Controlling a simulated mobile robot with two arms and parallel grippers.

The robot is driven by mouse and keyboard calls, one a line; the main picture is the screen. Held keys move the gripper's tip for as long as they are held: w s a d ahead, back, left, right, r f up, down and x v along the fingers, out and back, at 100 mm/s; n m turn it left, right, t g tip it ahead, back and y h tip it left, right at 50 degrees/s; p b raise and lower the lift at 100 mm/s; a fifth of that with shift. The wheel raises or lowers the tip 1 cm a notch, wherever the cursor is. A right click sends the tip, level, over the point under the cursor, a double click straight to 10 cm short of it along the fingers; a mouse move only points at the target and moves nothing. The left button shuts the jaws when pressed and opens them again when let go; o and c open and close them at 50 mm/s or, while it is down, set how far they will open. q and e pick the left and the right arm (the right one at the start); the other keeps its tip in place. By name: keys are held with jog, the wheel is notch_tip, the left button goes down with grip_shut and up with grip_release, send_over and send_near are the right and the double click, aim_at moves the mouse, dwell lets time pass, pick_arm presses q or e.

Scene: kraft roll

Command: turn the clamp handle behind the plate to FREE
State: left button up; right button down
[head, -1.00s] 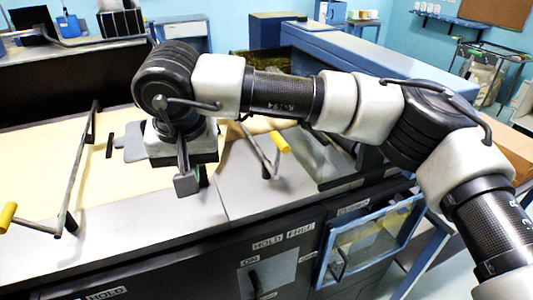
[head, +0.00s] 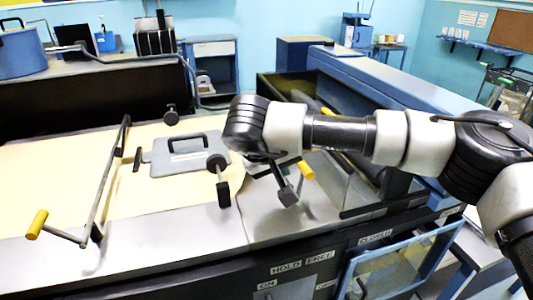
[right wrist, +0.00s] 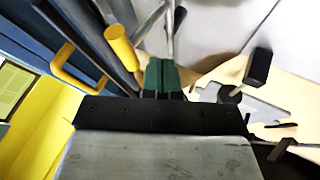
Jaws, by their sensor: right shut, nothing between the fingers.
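A grey plate (head: 185,156) with a black carrying handle lies flat on the cream paper. Behind its far edge stands a small black clamp handle (head: 171,117); what position it points to cannot be read. A second black clamp handle (head: 223,193), with a round knob, stands at the plate's front right corner; it also shows in the right wrist view (right wrist: 258,67). My right gripper (head: 288,196) is shut and empty, to the right of the plate and apart from both clamp handles. Its green fingers (right wrist: 162,75) show in the right wrist view. My left gripper is out of view.
A crank with a yellow grip (head: 305,170) stands close beside my right gripper. Another yellow-gripped crank (head: 37,224) is at the left. HOLD and FREE labels (head: 303,262) are on the front panel. A dark trough wall (head: 80,105) runs along the back.

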aim_at(304, 165)
jog(key=shift+w+d, duration=0.25)
jog(key=shift+d, duration=0.85)
jog(key=shift+w+d+y, duration=0.1)
jog(key=shift+d+y, duration=0.25)
jog(key=shift+y, duration=0.35)
jog(key=shift+g, duration=0.3)
jog(key=shift+w+d+m+y+b, duration=0.2)
jog(key=shift+d+y+b, duration=0.1)
jog(key=shift+d, duration=0.2)
jog(key=shift+w+d+m+y+b, duration=0.15)
jog(key=shift+d+y+b, duration=0.15)
jog(key=shift+d, duration=0.15)
jog(key=shift+w+d+f+m+g+y+b, duration=0.15)
jog(key=shift+w+d+g+y+b, duration=0.15)
jog(key=shift+d+y, duration=0.3)
jog(key=shift+w+d+f+m+g+y+b, duration=0.1)
jog(key=shift+d+g+y+b, duration=0.15)
jog(key=shift+d+y+b, duration=0.3)
jog(key=shift+w+d+f+m+g+y+b, duration=0.15)
jog(key=shift+d+g+y+b, duration=0.1)
jog(key=shift+d+y, duration=0.4)
